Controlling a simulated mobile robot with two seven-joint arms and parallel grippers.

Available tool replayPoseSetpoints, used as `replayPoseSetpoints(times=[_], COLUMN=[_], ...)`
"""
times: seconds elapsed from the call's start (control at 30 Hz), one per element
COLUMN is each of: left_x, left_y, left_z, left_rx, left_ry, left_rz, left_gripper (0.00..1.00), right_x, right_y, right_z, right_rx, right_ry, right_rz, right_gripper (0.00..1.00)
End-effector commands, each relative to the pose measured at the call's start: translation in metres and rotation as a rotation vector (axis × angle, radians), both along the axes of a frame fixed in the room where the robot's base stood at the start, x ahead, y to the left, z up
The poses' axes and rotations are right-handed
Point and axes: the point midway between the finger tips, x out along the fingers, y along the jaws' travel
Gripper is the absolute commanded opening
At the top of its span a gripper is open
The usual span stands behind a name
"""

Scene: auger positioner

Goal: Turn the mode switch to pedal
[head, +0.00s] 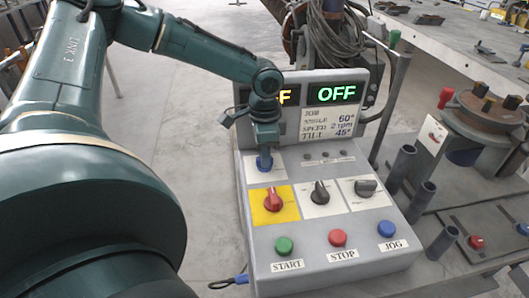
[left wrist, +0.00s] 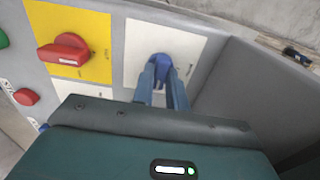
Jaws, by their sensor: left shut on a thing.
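The grey control box (head: 247,213) carries several switches and buttons. A blue knob (left wrist: 162,62) sits on a white plate (left wrist: 190,44) at the box's upper left corner. My left gripper (head: 264,163) reaches down onto that plate. In the left wrist view the gripper (left wrist: 162,85) is shut on the blue knob, its fingers on either side. The plate's lettering is too small to read, so I cannot tell from it whether this is the mode switch. The gripper and wrist hide part of the plate. My right gripper is not in view.
Nearby are a red knob (head: 273,199) on yellow and two black knobs (head: 320,192) (head: 366,187). START (head: 284,245), STOP (head: 338,238) and JOG (head: 386,229) buttons line the front. Dark tubes (head: 399,170) stand right.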

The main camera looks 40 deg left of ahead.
Motion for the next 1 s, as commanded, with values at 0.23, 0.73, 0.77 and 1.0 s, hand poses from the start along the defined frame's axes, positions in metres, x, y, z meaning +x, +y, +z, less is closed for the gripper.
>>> replayPoseSetpoints(times=[0.23,0.73,0.77,1.0], left_x=[0.001,0.000,0.000,0.001], left_y=[0.000,0.000,0.000,0.000], left_z=[0.001,0.000,0.000,0.015], left_rx=[0.000,0.000,0.000,-0.001], left_ry=[-0.005,-0.001,-0.001,-0.006], left_rz=[-0.006,-0.003,-0.003,-0.002], left_gripper=[0.00,0.36,0.36,0.36], right_x=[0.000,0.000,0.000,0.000], right_y=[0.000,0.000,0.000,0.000], right_z=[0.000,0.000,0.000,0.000], right_rx=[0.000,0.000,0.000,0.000], right_ry=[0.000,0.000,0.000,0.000], right_rz=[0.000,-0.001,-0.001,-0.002], right_gripper=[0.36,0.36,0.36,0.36])
